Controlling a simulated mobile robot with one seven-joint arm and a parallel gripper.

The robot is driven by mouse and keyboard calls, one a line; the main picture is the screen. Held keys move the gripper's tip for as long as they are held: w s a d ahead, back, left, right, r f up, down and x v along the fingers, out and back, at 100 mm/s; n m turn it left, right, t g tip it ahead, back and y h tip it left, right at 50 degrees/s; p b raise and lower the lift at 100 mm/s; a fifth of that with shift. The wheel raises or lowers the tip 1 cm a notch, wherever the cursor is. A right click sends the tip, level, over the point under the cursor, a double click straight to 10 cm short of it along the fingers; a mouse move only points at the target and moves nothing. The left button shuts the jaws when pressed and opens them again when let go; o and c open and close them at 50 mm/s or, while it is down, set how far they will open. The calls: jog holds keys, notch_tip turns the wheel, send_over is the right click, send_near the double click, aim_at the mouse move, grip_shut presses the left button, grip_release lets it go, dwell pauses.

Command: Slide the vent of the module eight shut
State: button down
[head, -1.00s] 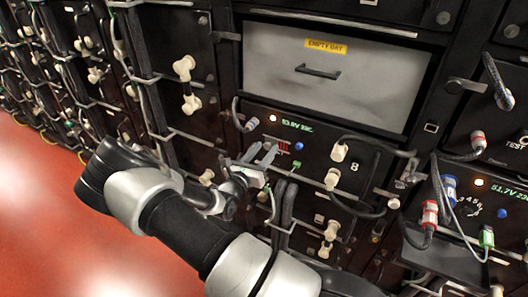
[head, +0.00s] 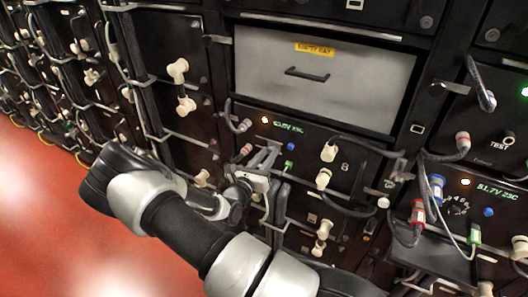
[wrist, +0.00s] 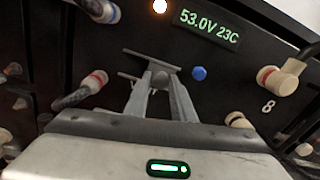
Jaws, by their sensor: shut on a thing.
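Module eight (head: 325,190) is the black front panel below the grey blank drawer. Its "8" and its green readout "53.0V 23C" also show in the wrist view (wrist: 222,75). On it, left of a blue knob (wrist: 199,73), is the vent's grey, tilted slide plate (wrist: 152,61). My gripper (wrist: 157,80) is at this plate, its two fingers converging on the plate's underside and shut on its small grip. The fingers hide the grip and part of the vent. No red slots show around the plate. In the head view my gripper (head: 266,156) reaches the panel from the lower left.
White-ended cable plugs (wrist: 280,78) sit right of the vent, and red- and blue-ringed plugs (wrist: 95,80) sit left of it. Dark cables hang close to my gripper. The grey blank drawer (head: 365,85) is above. Red floor (head: 50,220) lies open at left.

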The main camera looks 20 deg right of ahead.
jog(key=shift+s+d+f, duration=0.1)
jog(key=shift+s+d, duration=0.05)
jog(key=shift+s, duration=0.05)
jog(key=c, duration=1.5)
grip_release()
jog(key=p+v, duration=0.1)
jog(key=v, duration=1.6)
jog(key=shift+s+p, duration=0.15)
jog(key=shift+p, duration=0.15)
